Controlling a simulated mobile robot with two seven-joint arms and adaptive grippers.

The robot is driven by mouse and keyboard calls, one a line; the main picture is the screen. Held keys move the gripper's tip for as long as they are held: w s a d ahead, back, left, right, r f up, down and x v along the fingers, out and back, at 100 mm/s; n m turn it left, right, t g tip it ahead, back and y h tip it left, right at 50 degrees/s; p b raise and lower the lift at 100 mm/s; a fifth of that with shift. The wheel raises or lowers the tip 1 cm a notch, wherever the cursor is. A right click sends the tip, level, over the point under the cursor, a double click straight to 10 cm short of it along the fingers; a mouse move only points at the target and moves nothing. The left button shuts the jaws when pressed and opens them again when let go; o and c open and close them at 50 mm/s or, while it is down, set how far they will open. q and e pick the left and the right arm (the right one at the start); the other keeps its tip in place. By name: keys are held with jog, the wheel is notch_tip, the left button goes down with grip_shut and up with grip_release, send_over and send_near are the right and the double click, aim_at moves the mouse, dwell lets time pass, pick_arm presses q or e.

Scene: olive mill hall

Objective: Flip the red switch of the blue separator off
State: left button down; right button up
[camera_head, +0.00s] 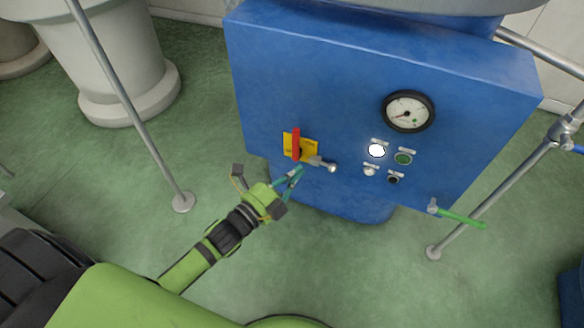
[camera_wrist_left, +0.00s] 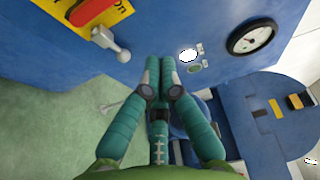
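The blue separator (camera_head: 340,80) has a sloped front panel, which also fills the top of the left wrist view (camera_wrist_left: 205,25). The red switch (camera_head: 296,143) stands upright on a yellow plate (camera_head: 309,148) at the panel's lower left. In the left wrist view the red switch (camera_wrist_left: 90,11) is partly cut off by the top edge. My left gripper (camera_head: 295,174) is just below the plate, near the panel. Its teal fingers (camera_wrist_left: 160,66) are together with nothing between them. I cannot tell whether they touch the panel. My right gripper is not in view.
A grey ball-ended lever (camera_head: 325,164) sticks out beside the yellow plate. A gauge (camera_head: 408,111), a lit white lamp (camera_head: 376,150) and buttons are to its right. A green-handled valve (camera_head: 460,216) juts out at lower right. Metal posts (camera_head: 140,130) stand on both sides.

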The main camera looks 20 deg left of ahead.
aim_at(297, 144)
pick_arm(q)
jog(key=w+a, duration=0.1)
jog(key=w, duration=0.6)
jog(key=shift+w, duration=0.25)
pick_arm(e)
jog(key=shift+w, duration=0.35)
pick_arm(q)
jog(key=shift+a, duration=0.1)
jog(key=shift+a, duration=0.15)
